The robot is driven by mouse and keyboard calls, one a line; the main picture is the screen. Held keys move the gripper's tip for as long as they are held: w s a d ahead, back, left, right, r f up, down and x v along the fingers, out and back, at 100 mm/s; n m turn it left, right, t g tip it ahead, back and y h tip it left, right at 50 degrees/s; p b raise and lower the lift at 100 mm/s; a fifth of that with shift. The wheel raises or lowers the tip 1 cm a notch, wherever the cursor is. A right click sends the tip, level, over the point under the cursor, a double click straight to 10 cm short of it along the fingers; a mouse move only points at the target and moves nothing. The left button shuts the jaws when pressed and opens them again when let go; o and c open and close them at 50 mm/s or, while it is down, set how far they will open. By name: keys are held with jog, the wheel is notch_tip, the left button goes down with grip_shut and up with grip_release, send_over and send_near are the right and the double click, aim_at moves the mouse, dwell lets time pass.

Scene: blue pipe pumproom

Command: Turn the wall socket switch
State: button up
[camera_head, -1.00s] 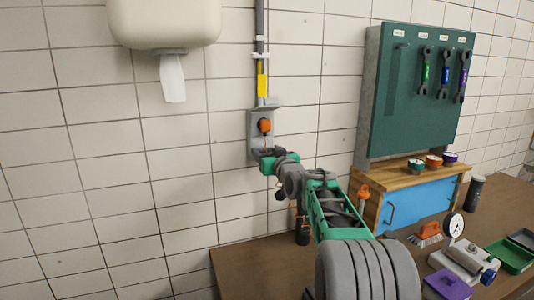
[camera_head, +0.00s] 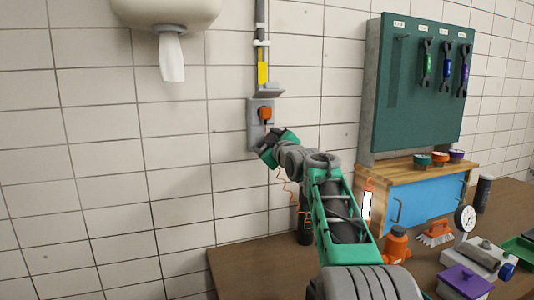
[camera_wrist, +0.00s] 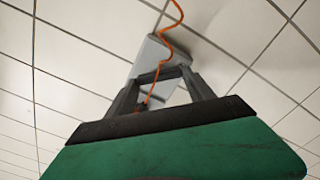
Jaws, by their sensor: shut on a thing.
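The wall socket (camera_head: 253,133) is a grey box on the tiled wall with an orange plug (camera_head: 265,113) in its upper part and a grey hood above. My gripper (camera_head: 267,143) is at the socket's lower part, just below the plug. In the wrist view my gripper's two dark fingers (camera_wrist: 168,72) converge in front of the grey socket (camera_wrist: 150,55). They are closed on a small part there, which seems to be the socket's switch; the fingers hide it. An orange cord (camera_wrist: 170,45) runs past the fingers.
A brown workbench (camera_head: 240,270) is below, with an orange bottle (camera_head: 397,246), a brush and a gauge on it. A green tool board (camera_head: 415,105) stands at the right. A white towel dispenser (camera_head: 165,12) hangs upper left. The wall left of the socket is clear.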

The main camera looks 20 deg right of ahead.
jog(key=shift+a+f+n+b, duration=0.1)
jog(key=shift+f+n+b, duration=0.05)
jog(key=shift+n+b, duration=1.4)
jog(key=shift+n, duration=0.45)
jog(key=o, duration=1.4)
jog(key=s+b, duration=0.1)
jog(key=s, duration=0.6)
jog(key=shift+s+b, duration=0.4)
